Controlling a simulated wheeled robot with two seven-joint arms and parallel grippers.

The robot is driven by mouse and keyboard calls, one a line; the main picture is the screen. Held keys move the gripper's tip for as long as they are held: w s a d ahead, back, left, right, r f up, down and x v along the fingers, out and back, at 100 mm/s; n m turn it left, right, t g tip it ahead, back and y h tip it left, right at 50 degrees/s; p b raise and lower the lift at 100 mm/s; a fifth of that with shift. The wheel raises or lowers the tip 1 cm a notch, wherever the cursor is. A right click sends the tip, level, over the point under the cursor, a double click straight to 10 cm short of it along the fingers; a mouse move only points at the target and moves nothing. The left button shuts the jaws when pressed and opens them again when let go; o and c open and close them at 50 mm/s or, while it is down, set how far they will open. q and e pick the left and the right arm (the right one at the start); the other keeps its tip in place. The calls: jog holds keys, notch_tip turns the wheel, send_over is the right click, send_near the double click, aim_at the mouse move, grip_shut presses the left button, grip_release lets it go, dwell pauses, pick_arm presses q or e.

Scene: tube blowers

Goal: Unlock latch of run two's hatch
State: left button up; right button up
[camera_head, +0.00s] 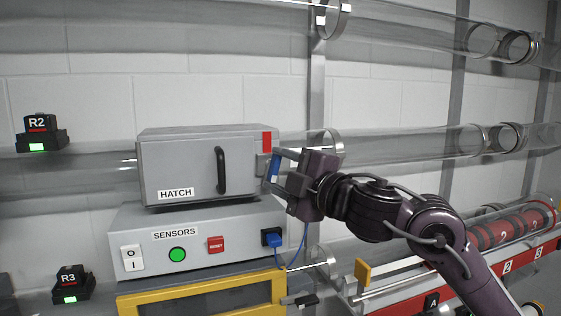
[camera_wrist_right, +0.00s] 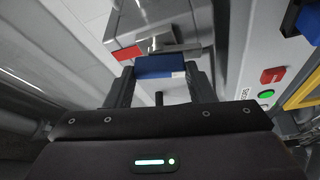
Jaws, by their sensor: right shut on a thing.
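The grey hatch box (camera_head: 190,165) of run two, labelled HATCH, stands on the sensor box with its door closed and a black handle (camera_head: 221,170) on the front. A metal latch (camera_head: 262,166) sits at the door's right edge, below a red mark (camera_head: 267,142); it also shows in the right wrist view (camera_wrist_right: 156,43). My right gripper (camera_head: 279,167) is at the latch, shut on its blue grip (camera_wrist_right: 160,66), which lies between both fingers. The fingers partly hide the grip in the head view. My left gripper is not in view.
The SENSORS box (camera_head: 200,250) below carries a green button (camera_head: 177,255), a red reset button (camera_head: 215,244) and a blue plug (camera_head: 272,239) with its cable close under my gripper. Clear tubes (camera_head: 410,145) run behind my right arm. A yellow-framed box (camera_head: 128,307) is lower down.

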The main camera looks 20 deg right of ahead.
jog(key=shift+n+g+p, duration=0.6)
jog(key=shift+n+p, duration=0.1)
jog(key=shift+n, duration=0.6)
jog(key=shift+n+h, duration=0.3)
jog(key=o, duration=1)
jog(key=b+v, duration=0.3)
jog(key=v, duration=0.5)
jog(key=shift+b, duration=0.3)
jog(key=shift+w, duration=0.15)
